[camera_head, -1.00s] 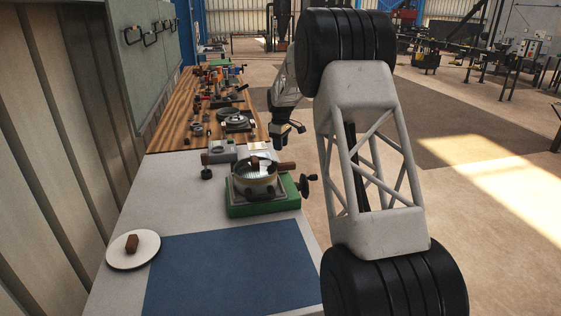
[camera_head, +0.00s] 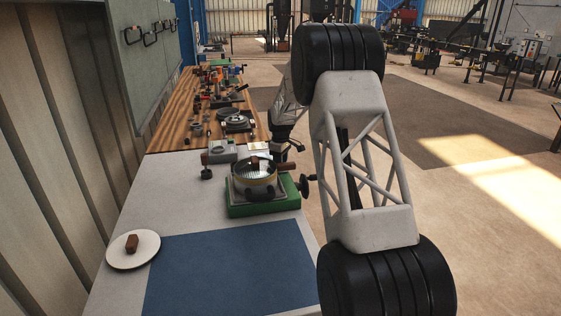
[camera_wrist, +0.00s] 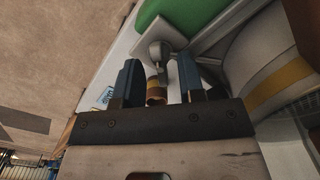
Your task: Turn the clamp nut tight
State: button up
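The screw press has a green base (camera_head: 262,207) and a round drum with a yellow band (camera_head: 255,187), with brown handles on top. A dark hand wheel (camera_head: 305,185) sticks out on its right. My gripper (camera_head: 288,155) is at the press's right rear, partly hidden. In the wrist view, my gripper (camera_wrist: 158,85) is open, with its two blue-grey fingers apart. A small brown and yellow cylindrical part (camera_wrist: 155,92) shows between them, with a grey rounded knob (camera_wrist: 158,52) just beyond. I cannot tell for sure which part is the clamp nut, or whether the fingers touch anything.
A white plate (camera_head: 148,258) with a brown block (camera_head: 132,243) stands at the front left. A blue mat (camera_head: 230,268) covers the front of the grey table. A grey box (camera_head: 222,151) stands behind the press. A wooden bench (camera_head: 185,130) with several tools lies farther back.

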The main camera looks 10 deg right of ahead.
grip_shut()
